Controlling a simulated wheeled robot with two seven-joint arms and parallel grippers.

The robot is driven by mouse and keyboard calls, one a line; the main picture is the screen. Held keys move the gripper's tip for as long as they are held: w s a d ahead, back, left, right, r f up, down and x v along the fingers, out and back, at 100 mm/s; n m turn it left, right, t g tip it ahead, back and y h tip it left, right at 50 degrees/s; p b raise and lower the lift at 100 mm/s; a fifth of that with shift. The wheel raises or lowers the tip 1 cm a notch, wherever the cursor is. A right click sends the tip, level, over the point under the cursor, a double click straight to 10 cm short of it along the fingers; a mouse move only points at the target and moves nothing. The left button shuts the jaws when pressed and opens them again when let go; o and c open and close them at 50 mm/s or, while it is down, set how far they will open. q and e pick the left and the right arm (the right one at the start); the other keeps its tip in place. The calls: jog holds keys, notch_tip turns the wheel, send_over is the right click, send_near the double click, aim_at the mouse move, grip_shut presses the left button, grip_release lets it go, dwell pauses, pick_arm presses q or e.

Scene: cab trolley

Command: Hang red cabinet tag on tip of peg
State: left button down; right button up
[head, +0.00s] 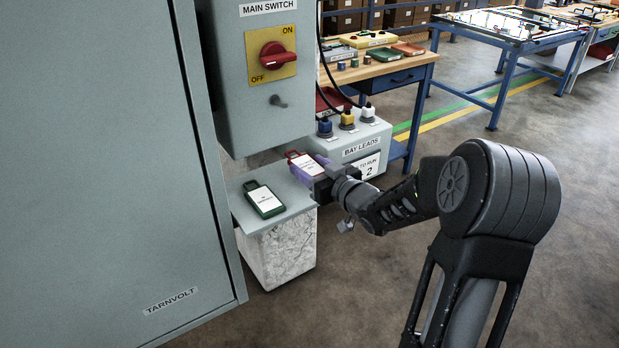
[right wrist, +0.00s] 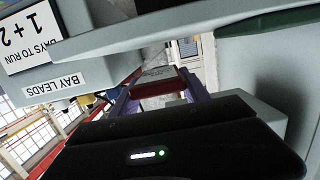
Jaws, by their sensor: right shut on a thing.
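The red cabinet tag (head: 306,164), with a white label and a loop at its top, is between the purple fingers of my right gripper (head: 312,170). It also shows between the fingers in the right wrist view (right wrist: 158,90). The gripper is shut on it at the right end of the small grey shelf (head: 240,212); I cannot tell whether the tag touches the shelf. The short dark peg (head: 278,101) sticks out of the main switch box (head: 228,75), above and left of the tag. My left gripper is not in view.
A green tag (head: 264,201) lies on the shelf. The red main switch handle (head: 272,56) is above the peg. The bay leads box (head: 350,150), with several coloured plugs, stands behind the gripper. A large grey cabinet (head: 90,170) fills the left.

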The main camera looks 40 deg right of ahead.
jog(key=shift+f, duration=0.1)
notch_tip(320, 180, down, 3)
jog(key=shift+f, duration=0.1)
jog(key=shift+w, duration=0.15)
jog(key=shift+f+b, duration=0.3)
jog(key=shift+f, duration=0.1)
jog(key=o, duration=1.5)
jog(key=shift+r, duration=0.1)
